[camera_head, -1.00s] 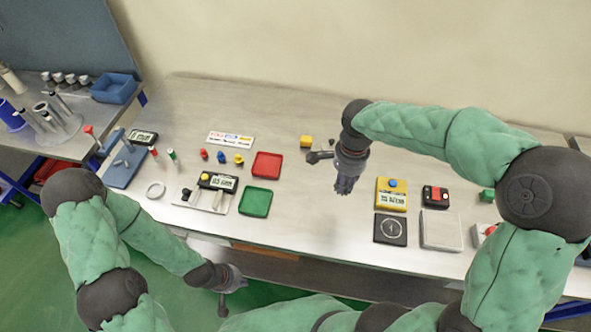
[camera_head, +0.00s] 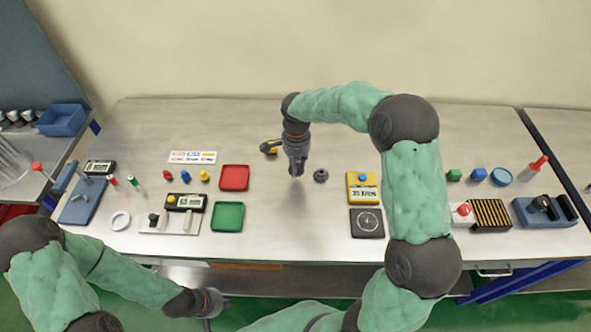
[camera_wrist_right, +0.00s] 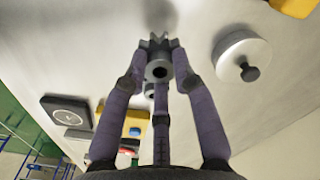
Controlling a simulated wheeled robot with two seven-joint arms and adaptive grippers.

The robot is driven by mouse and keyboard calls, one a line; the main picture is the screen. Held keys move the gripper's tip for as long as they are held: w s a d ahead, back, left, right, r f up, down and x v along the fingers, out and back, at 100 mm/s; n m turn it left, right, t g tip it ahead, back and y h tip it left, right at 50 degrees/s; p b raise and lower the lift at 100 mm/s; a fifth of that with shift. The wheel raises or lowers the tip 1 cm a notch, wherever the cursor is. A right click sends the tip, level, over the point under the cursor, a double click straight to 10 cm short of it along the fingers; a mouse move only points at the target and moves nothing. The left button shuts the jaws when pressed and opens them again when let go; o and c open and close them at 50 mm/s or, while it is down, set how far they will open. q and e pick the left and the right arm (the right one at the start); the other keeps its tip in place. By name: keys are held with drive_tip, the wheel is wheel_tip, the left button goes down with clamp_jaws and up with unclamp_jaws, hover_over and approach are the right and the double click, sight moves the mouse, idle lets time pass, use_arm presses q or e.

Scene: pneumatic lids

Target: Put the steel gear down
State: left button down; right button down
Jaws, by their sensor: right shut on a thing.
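The steel gear (camera_wrist_right: 158,62), grey and toothed with a dark central hole, is held between the fingertips of my right gripper (camera_wrist_right: 156,72) in the right wrist view. In the head view my right gripper (camera_head: 296,172) points down over the middle of the bench; the gear is hard to make out there. I cannot tell whether the gear touches the bench top. My left gripper (camera_head: 211,303) is low, in front of the bench edge, and its finger opening cannot be made out.
A small dark round part (camera_head: 321,176) lies just right of my right gripper. A pale disc with a black knob (camera_wrist_right: 241,57) lies near the gear. A yellow box (camera_head: 363,188) and black dial pad (camera_head: 367,222) stand right; red (camera_head: 234,178) and green (camera_head: 227,217) trays left.

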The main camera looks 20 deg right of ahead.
drive_tip(key=shift+w+f, duration=0.25)
drive_tip(key=shift+f, duration=0.05)
drive_tip(key=shift+w+f+b, duration=0.2)
drive_tip(key=shift+f+b, duration=0.2)
drive_tip(key=shift+f, duration=1.25)
drive_tip(key=shift+f, duration=0.2)
drive_tip(key=c, duration=1)
unclamp_jaws()
drive_tip(key=shift+s, duration=0.1)
